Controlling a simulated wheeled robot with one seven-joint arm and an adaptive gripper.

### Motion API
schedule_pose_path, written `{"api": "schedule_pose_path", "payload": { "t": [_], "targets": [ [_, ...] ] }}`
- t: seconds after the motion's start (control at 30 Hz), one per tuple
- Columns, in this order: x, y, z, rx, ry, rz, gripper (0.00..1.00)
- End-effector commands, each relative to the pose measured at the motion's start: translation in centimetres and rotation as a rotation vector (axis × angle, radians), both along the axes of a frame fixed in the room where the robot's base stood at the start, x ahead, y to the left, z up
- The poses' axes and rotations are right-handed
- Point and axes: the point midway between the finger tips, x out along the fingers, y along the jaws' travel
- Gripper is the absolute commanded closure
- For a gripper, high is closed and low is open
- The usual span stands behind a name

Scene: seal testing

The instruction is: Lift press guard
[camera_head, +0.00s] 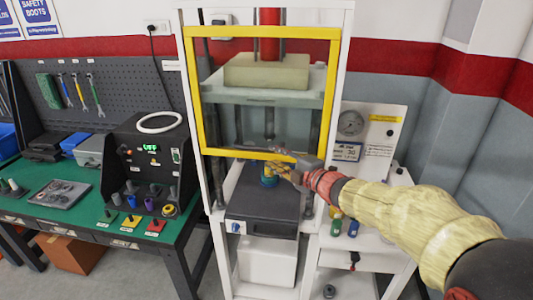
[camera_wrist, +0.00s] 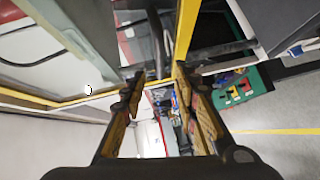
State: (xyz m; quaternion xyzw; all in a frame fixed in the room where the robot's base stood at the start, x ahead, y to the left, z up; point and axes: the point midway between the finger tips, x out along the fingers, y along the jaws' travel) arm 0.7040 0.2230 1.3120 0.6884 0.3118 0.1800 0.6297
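The press guard (camera_head: 187,92) is a clear panel in a yellow frame on the front of the white press cabinet. Its lower bar (camera_head: 232,153) stands above the dark press base, with an open gap below. My gripper (camera_head: 291,169) is at the right part of this lower bar, close to it; contact is unclear. In the wrist view the two fingers of my gripper (camera_wrist: 158,78) are apart. The guard's yellow frame (camera_wrist: 184,30) crosses near the fingertips there, with the clear panel to the left. I see nothing held between the fingers.
The green workbench (camera_head: 82,226) with a black control box (camera_head: 148,160) stands left. A gauge panel (camera_head: 352,124) and white cart (camera_head: 345,282) stand right, beside and under my arm.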

Motion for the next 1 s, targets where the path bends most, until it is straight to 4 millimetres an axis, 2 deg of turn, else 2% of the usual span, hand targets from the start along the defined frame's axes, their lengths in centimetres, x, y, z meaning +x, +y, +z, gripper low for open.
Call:
{"api": "schedule_pose_path", "payload": {
  "t": [0.1, 0.23, 0.6, 0.67, 0.77, 0.87, 0.93, 1.0],
  "targets": [
    [-1.0, -1.0, 0.2, 0.0, -0.001, -0.002, 0.7],
    [-1.6, -1.4, 0.3, 0.001, 0.0, 0.0, 0.7],
    [-1.7, -1.5, 0.3, 0.007, 0.007, -0.001, 0.7],
    [-1.4, -1.9, -0.2, 0.011, 0.034, -0.024, 0.7],
    [-0.3, -4.0, -2.0, 0.024, 0.122, -0.127, 0.7],
    [0.2, -7.9, -6.0, 0.062, 0.286, -0.317, 0.7],
    [-0.6, -11.2, -8.2, 0.104, 0.404, -0.472, 0.7],
    [-2.4, -14.5, -9.7, 0.155, 0.514, -0.631, 0.7]
  ]
}}
